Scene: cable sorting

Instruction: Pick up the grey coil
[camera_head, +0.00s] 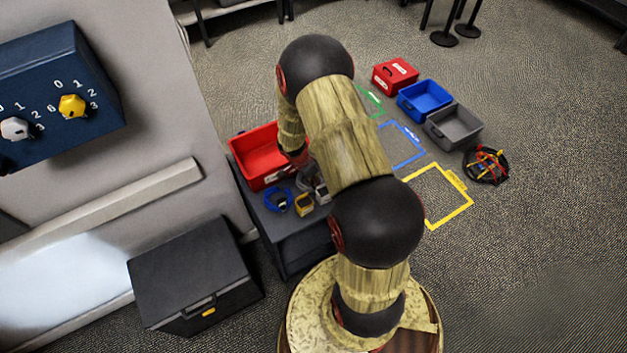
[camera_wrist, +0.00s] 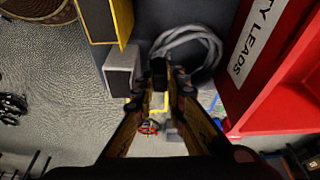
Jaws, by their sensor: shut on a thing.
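The grey coil (camera_wrist: 196,38) is a thick loop of cable in the upper middle of the wrist view. In the head view, a small part of the grey coil (camera_head: 306,178) shows beside my arm. My gripper (camera_wrist: 168,76) is shut on the near left part of the loop, with its two fingers close together. The fingers hide the gripped part of the cable. In the head view my arm covers most of the gripper, and I cannot tell how far the coil is above the dark surface.
A red bin (camera_head: 240,149) stands close to the coil. A blue coil (camera_head: 278,200), a yellow item (camera_head: 304,205) and a grey block (camera_wrist: 121,72) are nearby. Red, blue (camera_head: 424,89) and grey bins stand on the floor beyond, near taped outlines and a dark cable bundle (camera_head: 486,165).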

